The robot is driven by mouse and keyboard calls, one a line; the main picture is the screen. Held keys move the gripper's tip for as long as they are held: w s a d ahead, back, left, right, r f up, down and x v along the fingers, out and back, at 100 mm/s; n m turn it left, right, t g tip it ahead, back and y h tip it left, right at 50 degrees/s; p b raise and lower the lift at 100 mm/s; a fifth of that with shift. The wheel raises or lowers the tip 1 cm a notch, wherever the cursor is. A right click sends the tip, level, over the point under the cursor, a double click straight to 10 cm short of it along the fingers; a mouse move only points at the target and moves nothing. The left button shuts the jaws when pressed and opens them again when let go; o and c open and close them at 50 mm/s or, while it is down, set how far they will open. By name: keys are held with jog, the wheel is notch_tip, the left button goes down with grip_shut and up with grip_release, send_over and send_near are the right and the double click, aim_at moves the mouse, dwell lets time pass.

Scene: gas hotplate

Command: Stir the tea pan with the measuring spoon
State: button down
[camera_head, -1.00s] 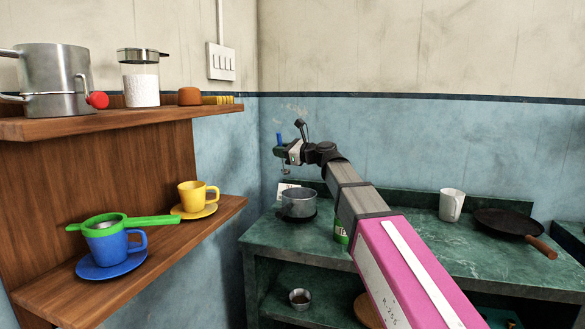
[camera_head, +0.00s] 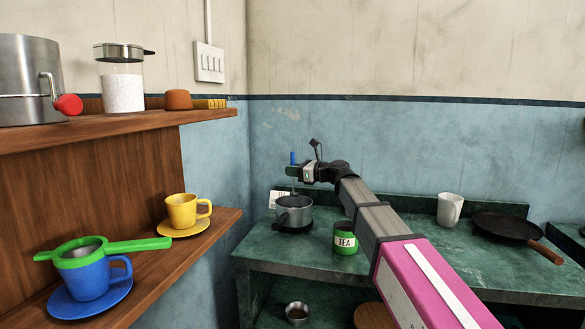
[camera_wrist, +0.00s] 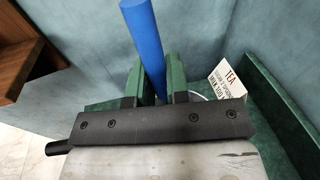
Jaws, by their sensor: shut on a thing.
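The measuring spoon has a blue handle (camera_head: 293,158) that points up, and the handle also shows in the wrist view (camera_wrist: 143,38). My gripper (camera_head: 293,171) is shut on the spoon, with the handle between its green fingers in the wrist view (camera_wrist: 152,88). The spoon's thin stem hangs down to the dark grey tea pan (camera_head: 296,217) on the green counter. The spoon's lower end is at or inside the pan's mouth; its depth cannot be told. The pan's contents are hidden. In the wrist view, my gripper hides most of the pan.
A green TEA tin (camera_head: 345,238) stands right of the pan, and a small card (camera_head: 278,198) stands behind it. A white cup (camera_head: 450,210) and a frying pan (camera_head: 506,227) are farther right. A wooden shelf (camera_head: 200,238) with cups juts out at left.

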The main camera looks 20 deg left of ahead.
jog(key=shift+w+f+m, duration=0.4)
jog(key=shift+w+f, duration=0.05)
jog(key=shift+f, duration=3.7)
jog(key=shift+a, duration=0.1)
